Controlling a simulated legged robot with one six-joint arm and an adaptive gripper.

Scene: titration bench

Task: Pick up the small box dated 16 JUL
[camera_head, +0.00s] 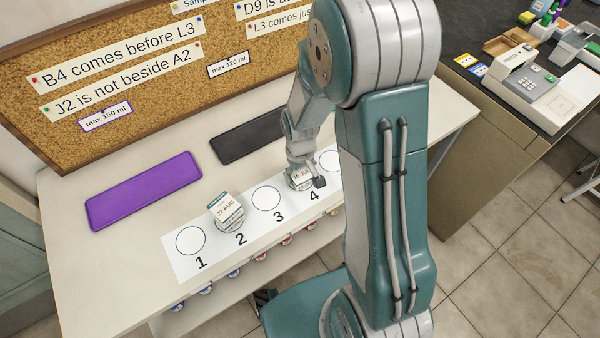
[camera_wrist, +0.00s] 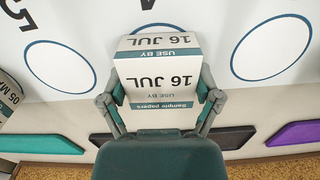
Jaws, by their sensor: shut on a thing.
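The small box dated 16 JUL (camera_wrist: 158,75) is white with a teal band and shows large in the wrist view, its print upside down. My gripper (camera_wrist: 160,103) is shut on it, with one finger on each side. In the head view the box (camera_head: 299,177) is at circle 4 of the white numbered strip (camera_head: 215,253), partly covered by my gripper (camera_head: 305,178). I cannot tell whether the box touches the strip.
A box marked 27 AUG (camera_head: 228,211) stands at circle 2. Circles 1 and 3 are empty. A box marked 05 M, cut off, shows at the wrist view's left edge (camera_wrist: 9,94). Purple (camera_head: 145,191) and black (camera_head: 250,134) mats lie behind. A corkboard (camera_head: 130,70) stands at the back.

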